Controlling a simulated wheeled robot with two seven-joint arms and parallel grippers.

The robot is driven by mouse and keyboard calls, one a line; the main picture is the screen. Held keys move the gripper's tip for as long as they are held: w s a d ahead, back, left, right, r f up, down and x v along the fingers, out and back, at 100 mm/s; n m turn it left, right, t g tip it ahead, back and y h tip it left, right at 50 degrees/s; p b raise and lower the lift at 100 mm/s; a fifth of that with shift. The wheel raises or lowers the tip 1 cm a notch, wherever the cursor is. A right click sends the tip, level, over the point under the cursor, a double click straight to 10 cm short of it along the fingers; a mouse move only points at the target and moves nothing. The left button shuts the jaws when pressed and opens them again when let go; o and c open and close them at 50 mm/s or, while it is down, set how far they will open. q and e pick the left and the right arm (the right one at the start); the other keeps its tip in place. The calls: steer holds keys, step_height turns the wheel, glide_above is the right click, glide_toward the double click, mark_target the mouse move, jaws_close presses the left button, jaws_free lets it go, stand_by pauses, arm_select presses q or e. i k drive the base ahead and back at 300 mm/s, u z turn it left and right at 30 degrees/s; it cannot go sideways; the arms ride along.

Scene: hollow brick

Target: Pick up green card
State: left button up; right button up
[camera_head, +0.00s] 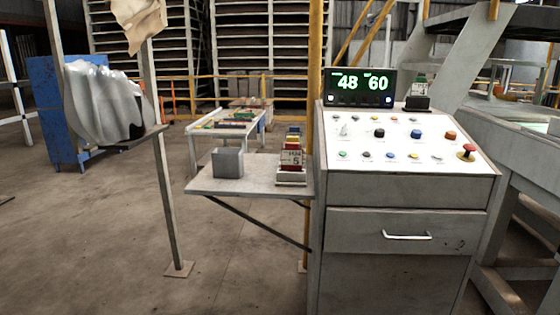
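A small card with green and white on it (419,87) stands upright in a dark holder (417,103) on top of the control console, right of the digital display. It is small, so its markings cannot be read. A card with red and white on it, marked with a 5 (291,159), stands in a light holder (291,178) on the side shelf, with yellow showing above it. Neither of my grippers is in view.
A grey open box (228,162) sits on the side shelf (215,187). A table (205,130) with coloured items stands behind. The left floor is mostly clear.

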mark_target(419, 89)
steer(key=i, duration=0.95)
steer(key=z, duration=1.7)
